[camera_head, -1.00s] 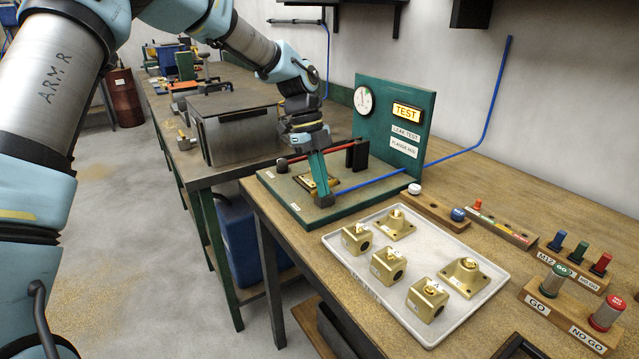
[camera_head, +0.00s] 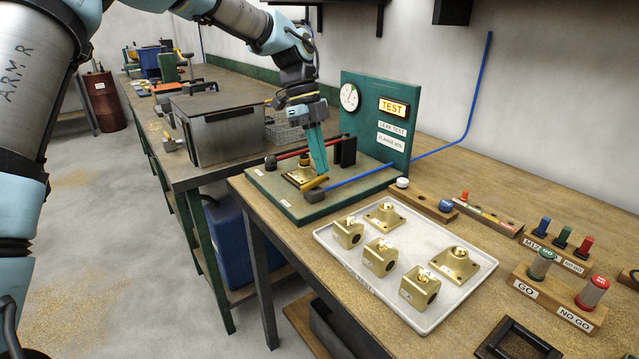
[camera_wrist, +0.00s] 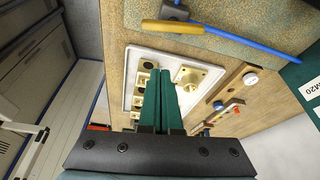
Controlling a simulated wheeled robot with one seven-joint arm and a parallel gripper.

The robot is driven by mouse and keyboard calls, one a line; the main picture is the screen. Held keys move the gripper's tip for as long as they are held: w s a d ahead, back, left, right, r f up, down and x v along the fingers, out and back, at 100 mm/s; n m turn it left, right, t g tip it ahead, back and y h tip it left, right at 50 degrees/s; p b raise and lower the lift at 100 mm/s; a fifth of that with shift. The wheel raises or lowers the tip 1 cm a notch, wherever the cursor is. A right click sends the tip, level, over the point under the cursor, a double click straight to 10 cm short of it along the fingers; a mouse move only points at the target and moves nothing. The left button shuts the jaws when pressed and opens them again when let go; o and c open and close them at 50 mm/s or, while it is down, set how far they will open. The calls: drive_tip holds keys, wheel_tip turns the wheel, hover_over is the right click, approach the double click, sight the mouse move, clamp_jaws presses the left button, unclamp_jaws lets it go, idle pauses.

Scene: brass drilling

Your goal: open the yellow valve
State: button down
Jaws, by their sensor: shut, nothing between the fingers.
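The yellow valve handle (camera_head: 315,184) lies over a small dark valve block (camera_head: 315,197) at the front corner of the green test stand. It also shows at the top of the wrist view as a yellow bar (camera_wrist: 178,27) beside the dark block (camera_wrist: 173,10).
The stand's upright green panel (camera_head: 375,115) carries a gauge and a TEST sign. A brass part (camera_head: 300,178) sits on the stand below a red bar and black clamp. A white tray (camera_head: 335,255) with several brass parts lies in front. Gauge holders stand at right.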

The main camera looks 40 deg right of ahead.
drive_tip(key=shift+b+v, duration=0.3)
drive_tip(key=shift+v, duration=2)
